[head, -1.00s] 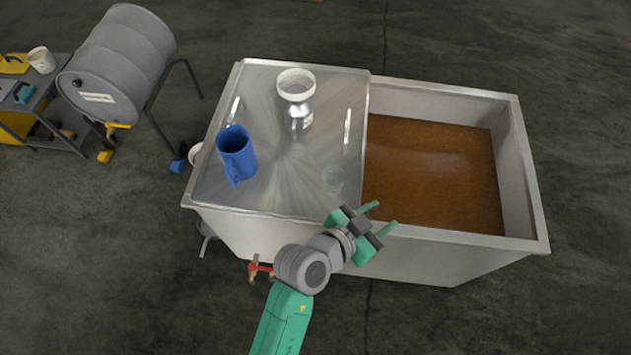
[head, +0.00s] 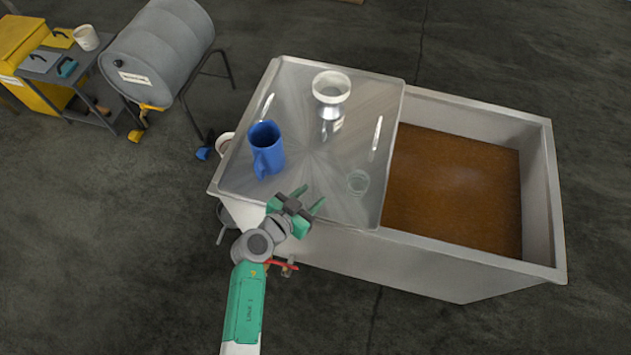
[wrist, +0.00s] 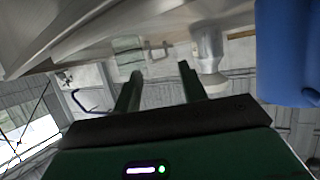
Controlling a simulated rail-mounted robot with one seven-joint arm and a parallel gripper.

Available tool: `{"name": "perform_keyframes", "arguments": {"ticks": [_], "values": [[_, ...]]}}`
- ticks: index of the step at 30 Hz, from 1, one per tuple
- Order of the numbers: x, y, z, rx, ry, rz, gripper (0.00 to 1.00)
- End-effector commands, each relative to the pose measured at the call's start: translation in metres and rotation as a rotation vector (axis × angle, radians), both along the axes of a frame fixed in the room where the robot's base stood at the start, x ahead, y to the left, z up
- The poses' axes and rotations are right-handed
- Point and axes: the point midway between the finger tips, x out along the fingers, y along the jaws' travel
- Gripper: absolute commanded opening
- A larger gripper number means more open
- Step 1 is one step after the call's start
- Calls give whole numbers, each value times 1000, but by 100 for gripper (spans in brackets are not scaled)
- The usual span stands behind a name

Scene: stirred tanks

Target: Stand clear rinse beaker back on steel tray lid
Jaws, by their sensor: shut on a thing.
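The clear rinse beaker (head: 358,182) stands on the steel tray lid (head: 330,205), near its front right corner. It looks upright, but its faint outline makes this hard to confirm. In the wrist view, which is upside down, a clear shape that looks like the beaker (wrist: 128,57) is beyond the left finger. My gripper (head: 309,198) is over the lid's front edge, left of the beaker and apart from it. Its fingers also show in the wrist view (wrist: 160,82). They stand apart, and I see nothing between them.
A blue jug (head: 266,150) stands on the lid's left part. A metal funnel with a white rim (head: 331,88) stands towards its back. Two bar handles rise from the lid. The open tank (head: 455,190) on the right holds brown liquid. A grey drum (head: 160,55) is at left.

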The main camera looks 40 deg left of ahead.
Motion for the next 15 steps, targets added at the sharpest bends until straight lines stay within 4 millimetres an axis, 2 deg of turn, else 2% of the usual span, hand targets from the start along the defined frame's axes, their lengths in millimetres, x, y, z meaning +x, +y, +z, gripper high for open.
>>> {"name": "perform_keyframes", "arguments": {"ticks": [3, 6, 10, 15], "values": [[32, 20, -6, 0, -2, 0, 18], [50, 32, -7, -1, -1, 0, 18], [61, 38, -8, -1, 0, -1, 18], [62, 39, -10, -1, 1, -1, 18]]}}
